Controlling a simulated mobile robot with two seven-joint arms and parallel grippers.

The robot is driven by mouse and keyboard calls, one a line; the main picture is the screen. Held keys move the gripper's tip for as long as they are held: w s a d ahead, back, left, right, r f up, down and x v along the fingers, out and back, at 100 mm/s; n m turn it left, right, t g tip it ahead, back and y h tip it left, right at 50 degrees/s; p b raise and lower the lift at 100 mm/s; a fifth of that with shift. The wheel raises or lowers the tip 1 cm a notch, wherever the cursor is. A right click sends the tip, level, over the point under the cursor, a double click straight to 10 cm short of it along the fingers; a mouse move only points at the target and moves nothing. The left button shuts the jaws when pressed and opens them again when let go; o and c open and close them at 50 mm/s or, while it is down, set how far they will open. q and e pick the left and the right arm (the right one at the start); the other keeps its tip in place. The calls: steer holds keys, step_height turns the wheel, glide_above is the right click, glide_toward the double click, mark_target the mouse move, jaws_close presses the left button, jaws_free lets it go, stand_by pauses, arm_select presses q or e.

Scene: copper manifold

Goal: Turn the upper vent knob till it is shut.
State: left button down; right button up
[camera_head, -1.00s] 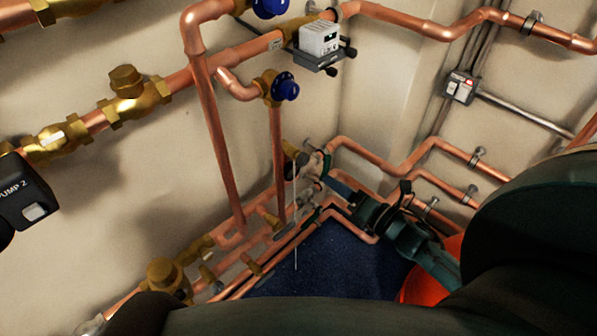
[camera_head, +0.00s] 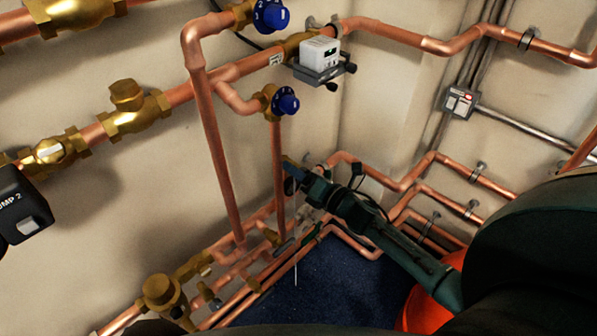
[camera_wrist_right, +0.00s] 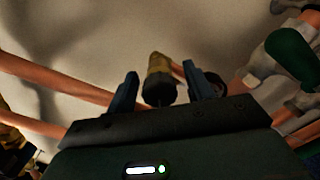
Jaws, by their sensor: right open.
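A small brass vent fitting with a dark knob (camera_wrist_right: 160,88) shows in the wrist view, between the two blue fingers of my right gripper (camera_wrist_right: 160,80). The fingers stand apart, with a gap on each side of the knob. In the head view the right gripper (camera_head: 293,180) is low at the wall corner, by the lower end of a vertical copper pipe. It covers most of the vent fitting there, and only a bit of brass shows. I cannot tell the knob's turn position. My left gripper is not seen.
Two blue-knobbed valves, one at the top (camera_head: 270,15) and one lower (camera_head: 286,103), are above the gripper. Copper pipes run close below and right of it. A white-topped actuator (camera_head: 319,57) is higher up. Blue floor (camera_head: 335,280) is clear below.

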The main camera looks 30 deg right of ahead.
steer(key=c, duration=1)
steer(key=shift+o, duration=0.2)
